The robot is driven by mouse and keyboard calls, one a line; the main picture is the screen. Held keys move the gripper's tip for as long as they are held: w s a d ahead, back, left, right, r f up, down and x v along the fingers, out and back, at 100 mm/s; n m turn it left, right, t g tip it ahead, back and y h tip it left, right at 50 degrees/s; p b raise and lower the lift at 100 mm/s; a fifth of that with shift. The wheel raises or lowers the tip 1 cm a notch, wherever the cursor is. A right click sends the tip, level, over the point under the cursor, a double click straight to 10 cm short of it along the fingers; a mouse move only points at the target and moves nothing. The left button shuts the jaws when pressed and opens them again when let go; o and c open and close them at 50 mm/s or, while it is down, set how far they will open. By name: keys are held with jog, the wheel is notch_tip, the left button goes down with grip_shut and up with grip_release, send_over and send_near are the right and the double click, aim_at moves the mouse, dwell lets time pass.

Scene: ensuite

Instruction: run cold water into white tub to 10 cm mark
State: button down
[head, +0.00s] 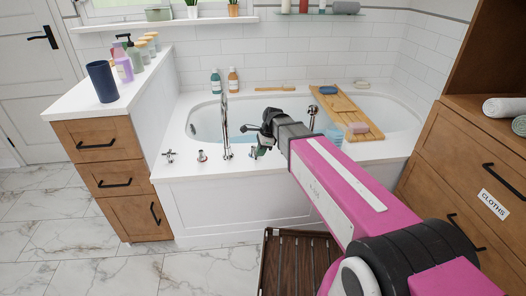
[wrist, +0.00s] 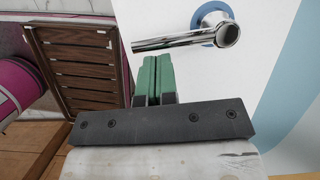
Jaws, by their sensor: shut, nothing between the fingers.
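The white tub (head: 290,170) is built in against the tiled wall, and pale blue shows inside it that may be water. A tall chrome spout (head: 225,120) rises from its front rim. A chrome lever tap with a blue ring (wrist: 212,22) shows in the wrist view, its lever pointing left. My gripper (head: 262,132) is over the front rim, right of the spout; its green fingers (wrist: 153,78) are shut and empty. They are close to the lever, and contact cannot be told. No 10 cm mark is readable.
A red-ringed tap (head: 202,155) and a cross handle (head: 168,156) stand left on the rim. A wooden bath tray (head: 345,108) spans the tub at right. A slatted wooden stool (head: 285,262) stands in front. Drawer units flank both sides.

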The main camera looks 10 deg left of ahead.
jog(key=shift+s+a, duration=0.2)
jog(key=shift+a, duration=0.35)
